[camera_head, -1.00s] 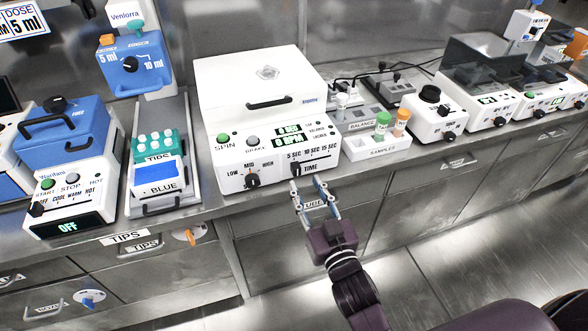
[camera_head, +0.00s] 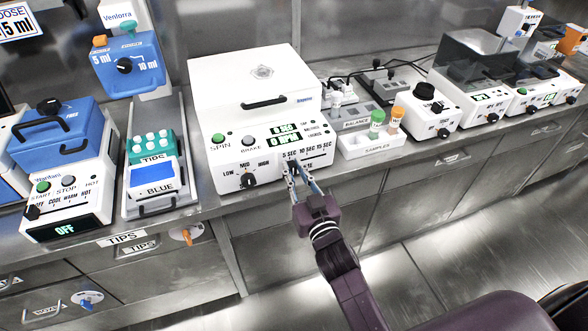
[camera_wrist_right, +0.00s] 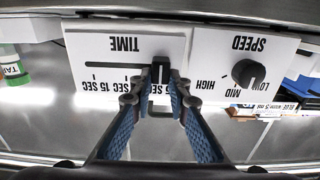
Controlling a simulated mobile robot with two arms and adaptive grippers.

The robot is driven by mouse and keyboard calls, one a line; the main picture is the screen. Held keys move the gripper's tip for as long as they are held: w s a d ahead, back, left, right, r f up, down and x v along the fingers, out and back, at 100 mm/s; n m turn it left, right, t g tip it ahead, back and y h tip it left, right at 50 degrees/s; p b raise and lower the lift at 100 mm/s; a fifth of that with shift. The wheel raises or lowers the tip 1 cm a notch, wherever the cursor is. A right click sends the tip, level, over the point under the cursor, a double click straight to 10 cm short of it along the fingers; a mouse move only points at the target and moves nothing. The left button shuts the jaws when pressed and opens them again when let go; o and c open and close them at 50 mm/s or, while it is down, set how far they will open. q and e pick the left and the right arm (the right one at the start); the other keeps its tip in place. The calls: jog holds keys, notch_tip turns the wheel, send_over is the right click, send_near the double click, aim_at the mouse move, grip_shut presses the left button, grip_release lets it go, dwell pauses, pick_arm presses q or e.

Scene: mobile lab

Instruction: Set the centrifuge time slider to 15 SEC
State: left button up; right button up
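The white centrifuge (camera_head: 222,85) stands on the bench with its lid closed. Its front panel has a TIME slot marked 5, 10 and 15 SEC. In the right wrist view, which is upside down, the black slider knob (camera_wrist_right: 160,68) sits at the 5 SEC end of the slot. My right gripper (camera_head: 299,174) is at the front panel. In the wrist view its blue-padded fingers (camera_wrist_right: 158,92) are apart, one on each side of the knob; I cannot tell whether they touch it. The left gripper is not in view.
The SPEED knob (camera_wrist_right: 248,73) is beside the TIME slot. The SPIN button (camera_head: 218,138) and BRAKE button (camera_head: 247,140) are higher on the panel. A white samples rack (camera_head: 368,147) with capped tubes stands right of the centrifuge. The blue-lidded device (camera_head: 60,135) is at left.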

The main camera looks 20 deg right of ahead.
aim_at(325, 151)
grip_shut()
jog(key=d+p, duration=0.2)
jog(key=d, duration=0.8)
jog(key=shift+w, duration=0.2)
jog(key=o, duration=0.7)
grip_release()
jog(key=shift+d, duration=0.1)
jog(key=shift+s, duration=0.1)
